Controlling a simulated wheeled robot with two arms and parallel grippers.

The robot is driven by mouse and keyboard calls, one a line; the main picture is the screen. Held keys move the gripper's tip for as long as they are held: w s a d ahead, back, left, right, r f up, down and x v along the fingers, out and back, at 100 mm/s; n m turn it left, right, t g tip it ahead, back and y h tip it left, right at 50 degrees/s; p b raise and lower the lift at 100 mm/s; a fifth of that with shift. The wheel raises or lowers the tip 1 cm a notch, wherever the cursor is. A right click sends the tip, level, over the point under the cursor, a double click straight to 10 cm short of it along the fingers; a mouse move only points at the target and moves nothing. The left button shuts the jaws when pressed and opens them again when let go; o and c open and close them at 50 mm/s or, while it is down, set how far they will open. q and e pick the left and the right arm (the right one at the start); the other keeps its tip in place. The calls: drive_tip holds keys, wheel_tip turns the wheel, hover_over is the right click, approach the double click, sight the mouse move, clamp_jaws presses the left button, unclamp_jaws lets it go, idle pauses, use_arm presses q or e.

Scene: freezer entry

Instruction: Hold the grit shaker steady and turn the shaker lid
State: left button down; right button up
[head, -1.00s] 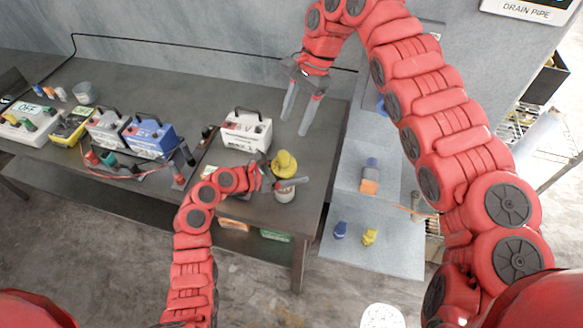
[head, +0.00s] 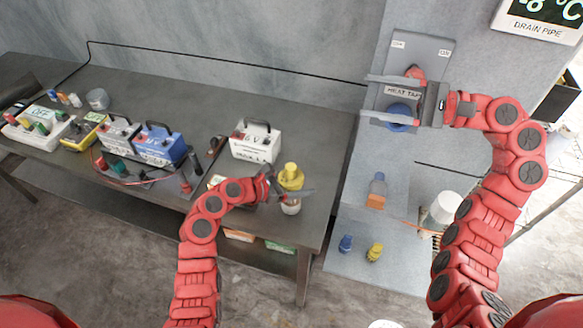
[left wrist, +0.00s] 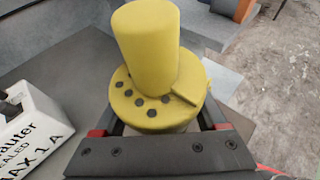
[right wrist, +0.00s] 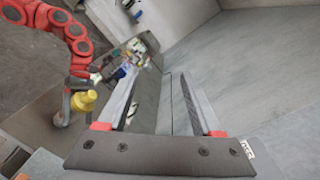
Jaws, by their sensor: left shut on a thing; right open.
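The grit shaker (head: 291,208) is a pale jar with a yellow shaker lid (head: 291,177) on top. It is near the front right corner of the workbench. My left gripper (head: 290,194) is shut on the shaker's body, one finger on each side below the lid. In the left wrist view the lid (left wrist: 150,70) shows a tall knob, several dark holes and a raised tab. The lid also shows in the right wrist view (right wrist: 84,101). My right gripper (head: 368,97) is open and empty, far from the shaker, in front of the heat tape panel.
The grey heat tape panel (head: 436,52) has a red and a blue knob, partly behind my right gripper. A white battery box (head: 254,145) stands just behind the shaker. Blue and yellow pieces (head: 374,251) are on a grey lower surface to the right. A blue battery (head: 158,145) stands further left.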

wheel_tip(320, 180, down, 12)
drive_tip(key=a+m+t, duration=0.2)
drive_tip(key=m, duration=0.4)
drive_tip(key=m+t+h, duration=0.1)
drive_tip(key=m+t, duration=0.1)
drive_tip(key=m, duration=0.4)
approach(291, 166)
drive_tip(key=x, duration=1)
drive_tip(key=shift+s+f, duration=0.1)
drive_tip(key=shift+f, duration=0.3)
drive_tip(key=shift+c, duration=0.4)
clamp_jaws()
